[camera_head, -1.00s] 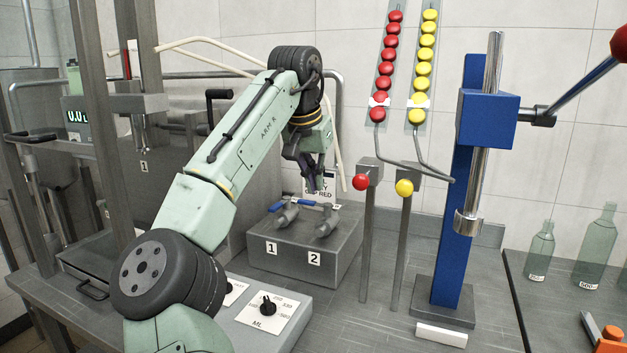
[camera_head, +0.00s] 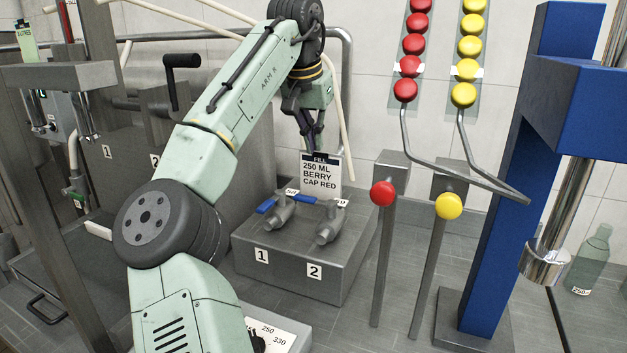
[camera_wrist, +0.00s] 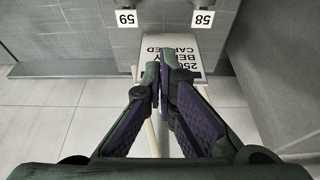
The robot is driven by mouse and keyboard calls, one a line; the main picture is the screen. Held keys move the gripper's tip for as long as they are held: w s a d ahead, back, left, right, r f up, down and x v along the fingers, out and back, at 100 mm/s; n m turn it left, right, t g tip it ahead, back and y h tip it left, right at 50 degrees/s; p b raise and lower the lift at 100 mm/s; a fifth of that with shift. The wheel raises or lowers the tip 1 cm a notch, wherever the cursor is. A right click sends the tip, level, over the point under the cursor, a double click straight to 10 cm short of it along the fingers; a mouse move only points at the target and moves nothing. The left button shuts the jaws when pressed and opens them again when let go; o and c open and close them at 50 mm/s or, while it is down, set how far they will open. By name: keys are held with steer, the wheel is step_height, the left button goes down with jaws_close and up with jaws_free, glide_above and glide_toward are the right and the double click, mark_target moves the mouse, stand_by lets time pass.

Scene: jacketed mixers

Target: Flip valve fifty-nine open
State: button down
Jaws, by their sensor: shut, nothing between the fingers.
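Valve fifty-nine (camera_head: 328,229) is the right one of two grey valves on a grey box, beside a "59" tag (camera_head: 341,203). Its blue handle (camera_head: 304,199) points left, across the pipe line as far as I can tell. The left valve (camera_head: 283,211), fifty-eight, has a blue handle (camera_head: 266,205) also pointing left. My gripper (camera_head: 314,147) is shut and empty, fingers down, above and apart from both valves, near the top of a placard. In the wrist view my gripper (camera_wrist: 160,62) shows with the "59" tag (camera_wrist: 126,18) beyond; no valve handle is visible there.
Right of the box (camera_head: 290,262) are posts with a red knob (camera_head: 383,193) and a yellow knob (camera_head: 449,206), then a blue press column (camera_head: 512,200).

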mark_target(305, 199)
step_height(305, 199, down, 10)
steer(key=p, duration=0.2)
steer(key=shift+s+a+r+p, duration=0.15)
steer(key=shift+s+r+p, duration=0.1)
steer(key=shift+p, duration=0.15)
stand_by(0.4)
steer(key=shift+s+a+n+b, duration=0.15)
steer(key=shift+n+b, duration=0.15)
steer(key=shift+n, duration=0.6)
